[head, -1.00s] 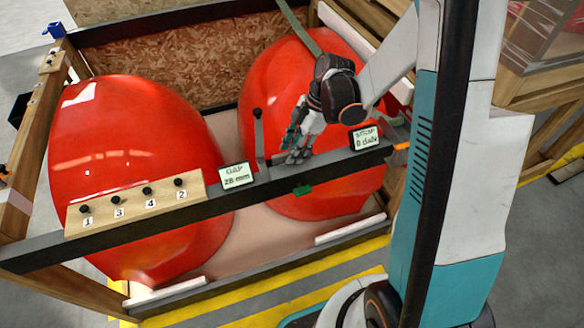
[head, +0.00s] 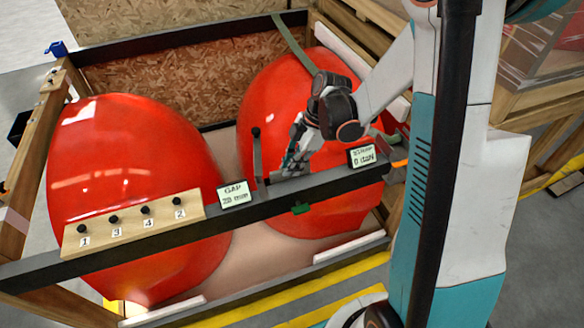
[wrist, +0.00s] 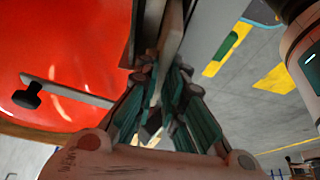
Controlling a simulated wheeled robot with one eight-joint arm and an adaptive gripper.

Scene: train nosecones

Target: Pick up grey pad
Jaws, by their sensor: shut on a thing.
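My gripper (head: 290,168) reaches down to the dark beam (head: 120,243), between the lever and the right-hand sign. It is shut on a small grey piece (head: 289,178), which I take for the grey pad, low at the beam's back edge. The fingers hide much of it, and I cannot tell if it is clear of the beam. In the wrist view, my gripper's teal-lined fingers (wrist: 160,76) meet around a grey strip (wrist: 167,40) at the tips.
Two large red nosecones (head: 130,170) (head: 300,110) sit in a wooden crate behind the beam. An upright lever (head: 257,155), a gap sign (head: 234,194), a strap sign (head: 363,156) and a numbered peg board (head: 135,226) are on the beam. A green strap (head: 295,45) crosses the right nosecone.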

